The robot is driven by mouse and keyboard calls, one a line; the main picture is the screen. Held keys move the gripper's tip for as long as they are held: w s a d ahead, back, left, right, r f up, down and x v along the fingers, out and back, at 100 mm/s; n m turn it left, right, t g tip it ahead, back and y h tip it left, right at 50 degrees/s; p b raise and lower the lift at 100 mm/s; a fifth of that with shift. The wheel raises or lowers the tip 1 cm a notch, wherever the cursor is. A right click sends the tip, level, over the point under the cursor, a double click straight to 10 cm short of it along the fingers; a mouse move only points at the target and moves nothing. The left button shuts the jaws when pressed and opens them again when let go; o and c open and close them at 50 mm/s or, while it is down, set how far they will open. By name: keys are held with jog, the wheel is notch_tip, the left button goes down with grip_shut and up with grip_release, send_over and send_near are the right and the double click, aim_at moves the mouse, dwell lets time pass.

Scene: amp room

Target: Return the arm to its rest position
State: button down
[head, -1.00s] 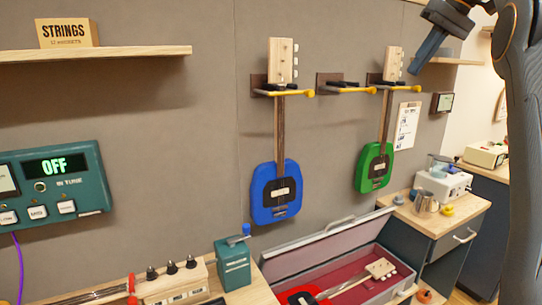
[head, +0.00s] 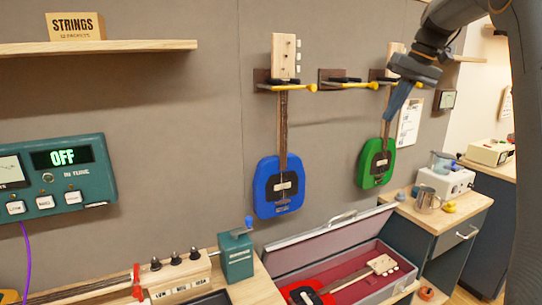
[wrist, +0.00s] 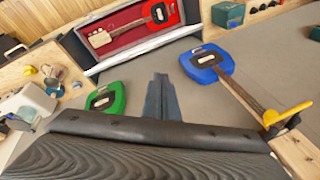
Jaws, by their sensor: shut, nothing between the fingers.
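My gripper (head: 396,102) is at the upper right in the head view, in front of the green guitar's neck, with its fingers pointing down. In the wrist view my gripper (wrist: 162,98) shows at the middle, its fingers together and empty. The green guitar (head: 375,163) hangs on the wall and is partly hidden behind my gripper. It also shows in the wrist view (wrist: 106,98).
A blue guitar (head: 279,187) hangs on the wall to the left; an empty hanger (head: 347,84) is between the guitars. Below, an open case (head: 347,259) holds a red guitar (head: 303,292). A shelf (head: 110,46) and tuner panel (head: 62,180) are at left.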

jog(key=s+a+f+h+b, duration=0.1)
jog(key=s+a+f, duration=0.35)
jog(key=f, duration=0.55)
jog(key=s+a+f+h+b, duration=0.1)
jog(key=s+a+f, duration=0.4)
jog(key=f, duration=0.4)
jog(key=s+a+f, duration=0.2)
jog(key=s+f, duration=0.6)
jog(key=s, duration=0.3)
jog(key=s+a+f+g+h+b, duration=0.1)
jog(key=s+a+f, duration=0.2)
jog(key=s+f, duration=0.5)
jog(key=s, duration=0.3)
jog(key=shift+w+a, duration=0.1)
jog(key=shift+a, duration=0.05)
